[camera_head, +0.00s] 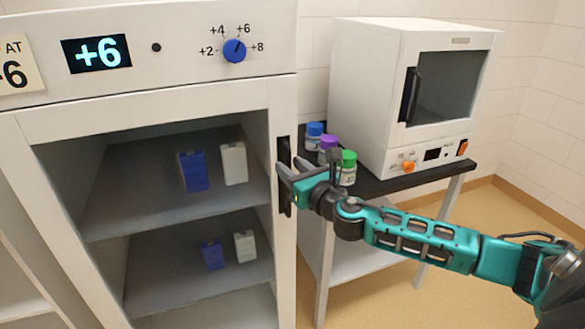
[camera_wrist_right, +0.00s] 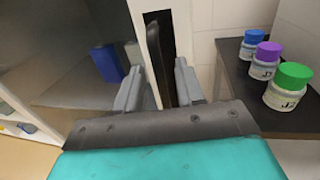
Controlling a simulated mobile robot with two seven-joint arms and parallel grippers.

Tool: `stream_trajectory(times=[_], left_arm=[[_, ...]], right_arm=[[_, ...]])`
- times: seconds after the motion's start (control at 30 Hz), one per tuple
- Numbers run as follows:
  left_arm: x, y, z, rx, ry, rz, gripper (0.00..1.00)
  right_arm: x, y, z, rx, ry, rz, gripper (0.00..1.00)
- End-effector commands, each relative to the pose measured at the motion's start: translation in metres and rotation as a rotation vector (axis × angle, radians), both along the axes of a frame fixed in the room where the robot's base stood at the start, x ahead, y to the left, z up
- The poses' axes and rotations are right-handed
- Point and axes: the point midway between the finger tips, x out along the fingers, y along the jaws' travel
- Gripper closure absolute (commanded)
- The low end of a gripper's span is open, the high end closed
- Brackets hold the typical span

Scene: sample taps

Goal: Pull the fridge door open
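The fridge (camera_head: 150,50) is a tall white cabinet filling the left of the head view. Its door (camera_head: 285,290) has a white frame around a large pane and looks shut. A dark vertical handle (camera_head: 284,160) is on the frame's right side; it also shows in the right wrist view (camera_wrist_right: 164,45). My right gripper (camera_head: 287,180) is at the handle, coming from the right. In the right wrist view its fingers (camera_wrist_right: 160,85) are apart, with the dark handle and white frame between them. Whether they touch the handle is unclear. My left gripper is out of view.
Blue and white cartons (camera_head: 194,171) stand on the fridge shelves. Right of the fridge, a dark-topped table (camera_head: 420,177) carries several capped jars (camera_head: 348,168) close beside my right gripper and a white oven-like box (camera_head: 365,90). Floor in front right is clear.

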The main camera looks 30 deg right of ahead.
Motion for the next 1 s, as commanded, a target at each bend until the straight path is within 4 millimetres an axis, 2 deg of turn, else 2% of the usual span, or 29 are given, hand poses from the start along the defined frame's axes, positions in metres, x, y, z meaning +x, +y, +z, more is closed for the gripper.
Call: stream_trajectory(times=[0.27,0.7,1.0], left_arm=[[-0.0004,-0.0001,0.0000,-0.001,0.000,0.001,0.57],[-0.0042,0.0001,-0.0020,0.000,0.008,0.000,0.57],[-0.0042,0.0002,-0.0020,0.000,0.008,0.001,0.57]], right_arm=[[0.0012,0.0003,0.0000,0.000,0.000,0.001,0.62],[0.0010,0.0001,0.0001,0.000,0.000,0.001,1.00],[0.0010,0.0001,0.0001,0.000,0.000,0.001,1.00]])
